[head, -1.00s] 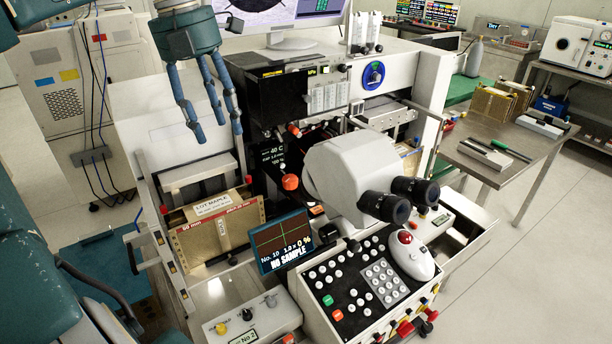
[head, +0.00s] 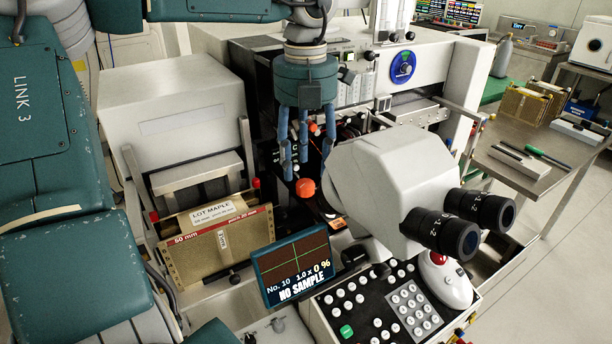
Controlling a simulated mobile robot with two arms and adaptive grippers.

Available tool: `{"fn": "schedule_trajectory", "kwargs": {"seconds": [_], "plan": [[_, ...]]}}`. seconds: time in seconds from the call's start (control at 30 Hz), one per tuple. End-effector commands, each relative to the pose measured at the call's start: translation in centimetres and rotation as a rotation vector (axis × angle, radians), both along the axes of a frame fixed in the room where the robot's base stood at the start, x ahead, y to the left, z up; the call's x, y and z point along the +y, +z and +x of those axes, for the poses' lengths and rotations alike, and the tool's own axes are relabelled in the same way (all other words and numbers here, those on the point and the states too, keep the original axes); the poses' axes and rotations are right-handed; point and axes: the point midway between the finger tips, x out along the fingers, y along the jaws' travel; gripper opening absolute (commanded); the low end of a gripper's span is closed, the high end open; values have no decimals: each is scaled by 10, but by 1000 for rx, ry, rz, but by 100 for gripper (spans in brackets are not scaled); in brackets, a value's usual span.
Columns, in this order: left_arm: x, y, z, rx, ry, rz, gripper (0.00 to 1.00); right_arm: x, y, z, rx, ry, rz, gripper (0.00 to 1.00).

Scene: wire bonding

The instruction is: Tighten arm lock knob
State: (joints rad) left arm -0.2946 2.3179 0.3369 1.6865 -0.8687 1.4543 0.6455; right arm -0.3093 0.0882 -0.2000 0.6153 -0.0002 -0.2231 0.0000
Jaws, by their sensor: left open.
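A round orange-red knob (head: 305,188) shows on the dark front of the bonding machine, left of the microscope head; I cannot tell for certain that it is the arm lock knob. My left gripper (head: 304,165) points downward with its blue fingers spread and empty. In the picture its fingertips are just above the knob, apart from it as far as I can see. The fingers and palm hide part of the machine's dark front. A smaller orange-red part (head: 313,127) shows between the fingers. My right gripper is not in view.
The white microscope head (head: 385,180) with black eyepieces stands close to the right of the knob. Below are a small "NO SAMPLE" screen (head: 291,268) and a keypad panel (head: 385,305). A "LOT MAPLE" magazine (head: 215,245) stands to the left. A side table (head: 500,165) is at right.

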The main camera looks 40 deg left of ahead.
Motion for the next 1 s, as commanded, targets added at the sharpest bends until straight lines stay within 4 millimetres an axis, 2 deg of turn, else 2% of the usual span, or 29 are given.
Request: {"fn": "schedule_trajectory", "kwargs": {"seconds": [0.1, 0.3, 0.63, 0.67, 0.87, 1.0], "plan": [[0, -20, -1, 3, -1, -2, 48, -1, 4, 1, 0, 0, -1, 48], [0, -40, 0, 1, -1, 0, 48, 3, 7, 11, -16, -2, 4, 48], [0, -44, 0, -1, 0, 0, 48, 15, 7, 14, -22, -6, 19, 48], [0, -44, 0, -1, 0, 0, 44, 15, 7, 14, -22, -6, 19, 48], [0, -44, 0, -1, 0, 0, 4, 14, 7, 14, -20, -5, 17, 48], [1, -44, 0, -2, 0, 1, 2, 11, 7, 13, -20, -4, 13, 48]]}}
